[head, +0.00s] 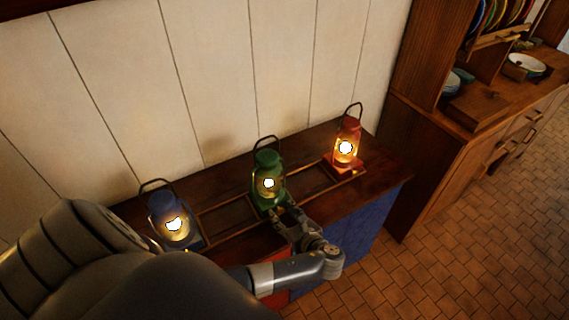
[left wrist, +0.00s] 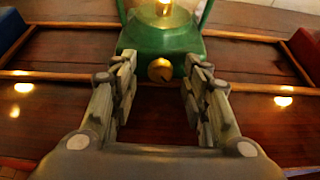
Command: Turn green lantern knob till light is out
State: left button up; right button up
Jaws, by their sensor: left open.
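The green lantern (head: 268,178) stands lit in the middle of a row of three on a wooden counter. Its base also shows at the top of the left wrist view (left wrist: 163,38), with a round brass knob (left wrist: 160,70) on its front face. My left gripper (head: 283,214) is in front of the green lantern's base. In the left wrist view its two fingers (left wrist: 158,76) are apart, with the knob between and just beyond the tips. The gap between the fingers is empty. My right gripper does not show.
A lit blue lantern (head: 171,218) stands to the left and a lit red lantern (head: 346,148) to the right. A low wooden rail (head: 228,201) runs along the counter (head: 216,180). A panelled wall is close behind. A wooden cabinet (head: 440,155) stands at right.

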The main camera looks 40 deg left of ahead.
pick_arm(q)
grip_shut()
jog(key=shift+r+n+t+p, duration=0.15)
jog(key=shift+n+t+p, duration=0.15)
jog(key=shift+n, duration=0.1)
jog(key=shift+s+n+t+h, duration=0.1)
jog(key=shift+n+t+h, duration=0.2)
jog(key=shift+n+t, duration=0.6)
grip_release()
